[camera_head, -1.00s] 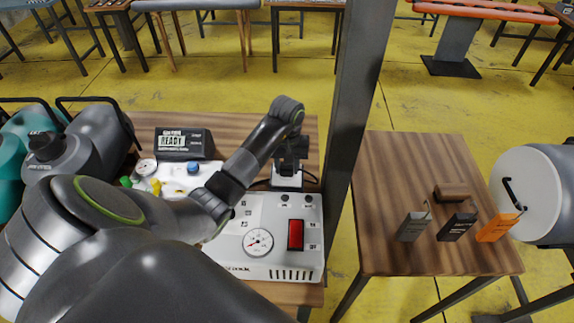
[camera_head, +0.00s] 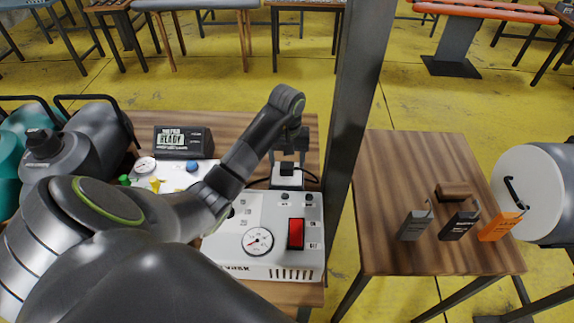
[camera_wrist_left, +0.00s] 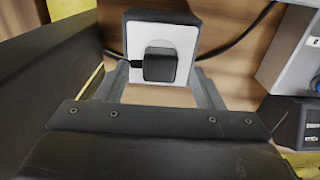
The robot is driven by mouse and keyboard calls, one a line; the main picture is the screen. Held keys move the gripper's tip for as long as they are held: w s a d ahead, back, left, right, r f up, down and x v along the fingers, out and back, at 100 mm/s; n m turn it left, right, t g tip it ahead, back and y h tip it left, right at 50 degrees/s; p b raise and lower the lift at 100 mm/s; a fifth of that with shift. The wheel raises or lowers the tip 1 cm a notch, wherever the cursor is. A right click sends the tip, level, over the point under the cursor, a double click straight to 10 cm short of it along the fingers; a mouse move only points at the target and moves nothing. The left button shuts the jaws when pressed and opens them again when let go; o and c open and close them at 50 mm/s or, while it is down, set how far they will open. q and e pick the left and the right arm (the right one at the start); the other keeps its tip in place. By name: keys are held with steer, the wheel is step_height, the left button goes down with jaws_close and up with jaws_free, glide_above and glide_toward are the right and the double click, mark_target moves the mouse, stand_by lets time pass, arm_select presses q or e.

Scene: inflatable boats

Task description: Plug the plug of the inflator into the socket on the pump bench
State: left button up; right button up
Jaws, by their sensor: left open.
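The socket (camera_head: 287,182) is a white plate with a round recess on a dark box, and it fills the upper middle of the left wrist view (camera_wrist_left: 183,35). The black plug (camera_head: 287,168) sits at the recess and shows as a black block in the left wrist view (camera_wrist_left: 160,66). It looks seated in the socket, but its pins are hidden. My left gripper (camera_head: 290,156) is open just above the plug; its fingers are apart on both sides in the left wrist view (camera_wrist_left: 163,88). The inflator (camera_head: 262,238) is a white box with a gauge and red switch. My right gripper is not in view.
A black cable (camera_wrist_left: 238,42) runs behind the socket on the wooden bench (camera_head: 225,122). A display box (camera_head: 184,143) stands at the back left. A dark post (camera_head: 358,120) rises close to the right. A side table (camera_head: 400,165) holds several small tags.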

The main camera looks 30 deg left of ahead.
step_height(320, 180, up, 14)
steer(key=p, duration=1.4)
steer(key=shift+p, duration=0.3)
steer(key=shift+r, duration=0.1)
